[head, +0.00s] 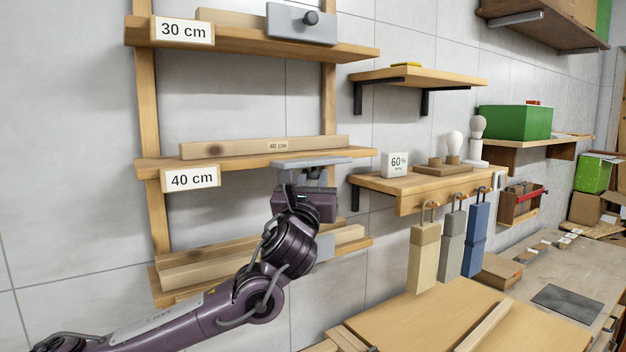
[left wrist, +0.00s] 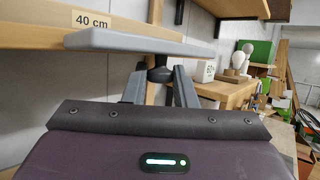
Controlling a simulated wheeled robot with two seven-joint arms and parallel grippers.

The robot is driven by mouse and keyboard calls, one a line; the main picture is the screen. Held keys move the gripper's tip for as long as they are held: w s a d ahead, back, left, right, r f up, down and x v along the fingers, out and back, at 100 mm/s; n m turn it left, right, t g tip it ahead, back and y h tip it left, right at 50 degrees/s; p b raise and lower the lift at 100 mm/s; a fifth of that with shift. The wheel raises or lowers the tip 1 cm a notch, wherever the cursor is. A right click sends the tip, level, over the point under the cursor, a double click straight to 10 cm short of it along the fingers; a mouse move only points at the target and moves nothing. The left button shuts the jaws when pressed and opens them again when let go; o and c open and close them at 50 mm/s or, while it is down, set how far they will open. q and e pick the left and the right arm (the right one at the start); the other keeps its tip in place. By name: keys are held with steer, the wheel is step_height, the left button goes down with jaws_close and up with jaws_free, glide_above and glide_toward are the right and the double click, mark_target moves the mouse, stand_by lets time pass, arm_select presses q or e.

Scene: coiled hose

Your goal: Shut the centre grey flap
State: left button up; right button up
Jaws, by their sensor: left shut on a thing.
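The centre grey flap (head: 312,161) stands out about level from the 40 cm shelf, seen nearly edge-on in the head view. Its grey panel (left wrist: 140,42) spans the upper middle of the left wrist view. My left gripper (head: 306,180) is just under the flap. In the left wrist view the two fingers of my left gripper (left wrist: 160,82) are closed around the dark knob (left wrist: 160,73) on the flap's underside. The knob is mostly hidden in the head view. My right gripper is out of view.
An upper grey flap (head: 300,22) with a knob hangs upright at the 30 cm shelf. A lower grey flap (head: 325,246) shows partly behind my arm. A wooden bar (head: 230,149) lies on the 40 cm shelf (head: 150,168). A small shelf (head: 400,183) with hanging tags stands to the right.

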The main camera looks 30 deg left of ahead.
mark_target(308, 159)
arm_select(q)
steer(key=r+n+g+p, duration=0.1)
steer(key=n+p, duration=0.1)
steer(key=p, duration=0.3)
steer(key=r+n+g+h+p, duration=0.1)
steer(key=r+n+g+p, duration=0.1)
steer(key=p, duration=0.3)
steer(key=r+n+g+p, duration=0.1)
steer(key=g+p, duration=0.1)
steer(key=p, duration=0.3)
steer(key=shift+s+d+r+n, duration=0.15)
steer(key=shift+s+d+n, duration=0.05)
steer(key=shift+d+n, duration=0.2)
steer(key=shift+g+p, duration=0.4)
steer(key=shift+r+n+g+h+p, duration=0.3)
steer(key=shift+n+g+h, duration=0.1)
steer(key=shift+n+h, duration=0.2)
steer(key=shift+w+a+r+n+g+h, duration=0.2)
steer(key=shift+r+n+g+h, duration=0.4)
steer(key=shift+n+g+h, duration=0.15)
steer(key=shift+w+a+r+n+g+h, duration=0.1)
steer(key=shift+a+r+n+g+h, duration=0.3)
steer(key=shift+g+h, duration=0.3)
steer(key=shift+w+a+r+n+g+h, duration=0.15)
steer(key=shift+a+r+n+g+h, duration=0.35)
steer(key=shift+h, duration=0.45)
steer(key=o, duration=1)
steer(key=shift+a, duration=0.1)
